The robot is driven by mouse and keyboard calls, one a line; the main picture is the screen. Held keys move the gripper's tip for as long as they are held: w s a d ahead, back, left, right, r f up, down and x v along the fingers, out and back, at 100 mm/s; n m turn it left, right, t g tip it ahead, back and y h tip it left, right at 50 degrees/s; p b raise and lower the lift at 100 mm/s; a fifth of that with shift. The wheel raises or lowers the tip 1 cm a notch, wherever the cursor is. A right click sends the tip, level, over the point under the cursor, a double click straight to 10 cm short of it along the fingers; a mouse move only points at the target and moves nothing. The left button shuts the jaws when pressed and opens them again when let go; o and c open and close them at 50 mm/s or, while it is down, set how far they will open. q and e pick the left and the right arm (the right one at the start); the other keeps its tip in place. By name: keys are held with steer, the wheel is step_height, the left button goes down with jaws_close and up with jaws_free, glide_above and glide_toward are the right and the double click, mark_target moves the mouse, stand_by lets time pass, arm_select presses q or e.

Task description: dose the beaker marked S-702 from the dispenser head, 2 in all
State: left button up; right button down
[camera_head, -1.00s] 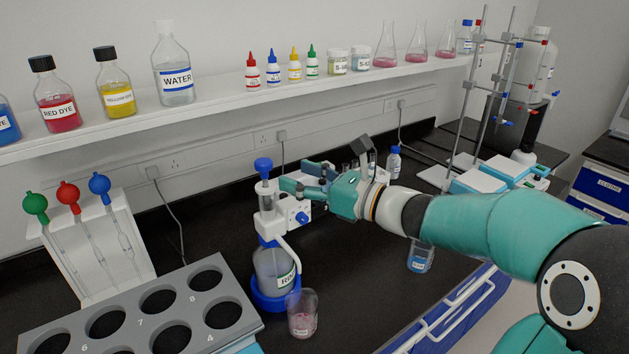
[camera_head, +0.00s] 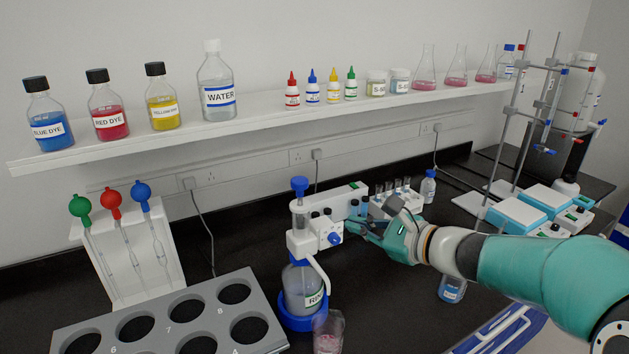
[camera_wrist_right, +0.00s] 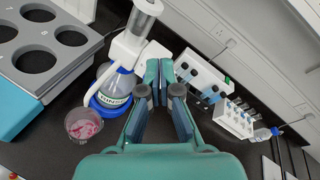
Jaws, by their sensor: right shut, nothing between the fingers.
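The dispenser head (camera_head: 312,238), white with a blue plunger knob (camera_head: 300,183), sits on a bottle in a blue base (camera_head: 304,318); the bottle's green-lettered label is partly hidden. A clear beaker (camera_head: 328,335) with pink contents stands in front, near the spout tube; its marking is not readable. The beaker also shows in the wrist view (camera_wrist_right: 83,126). My right gripper (camera_head: 362,230) is shut and empty, just right of the dispenser head and lower than the knob. The wrist view shows its fingers (camera_wrist_right: 166,75) beside the head. My left gripper is out of view.
A grey rack with numbered holes (camera_head: 170,318) stands at front left, a pipette stand (camera_head: 128,262) behind it. A white instrument (camera_head: 342,200) and tube rack (camera_head: 392,203) stand behind my gripper. A blue-labelled container (camera_head: 452,289) is below my right arm. A bottle shelf (camera_head: 250,122) runs above.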

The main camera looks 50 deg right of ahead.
steer(key=s+d+f+n+g+h+p, duration=0.25)
steer(key=s+f+n+g+h, duration=0.2)
steer(key=n, duration=0.75)
steer(key=w+a+r+n+t+h+p, duration=0.1)
steer(key=w+r+n+p, duration=0.1)
steer(key=r+n, duration=0.45)
steer(key=w+a+r+n+t+h+p, duration=0.1)
steer(key=a+r+n+p, duration=0.1)
steer(key=r+n, duration=0.45)
step_height(320, 180, up, 4)
steer(key=n+t+y, duration=0.1)
steer(key=t+y, duration=0.1)
steer(key=t, duration=0.1)
glide_above(300, 187)
steer(key=shift+g, duration=0.25)
steer(key=shift+s+d+f, duration=0.1)
steer(key=shift+s+f, duration=0.05)
steer(key=shift+f, duration=0.55)
steer(key=shift+s+d+f, duration=0.1)
steer(key=shift+s+f, duration=0.05)
steer(key=shift+f, duration=0.6)
steer(key=shift+s+d+f, duration=0.1)
steer(key=shift+s+f, duration=0.05)
steer(key=shift+f, duration=0.55)
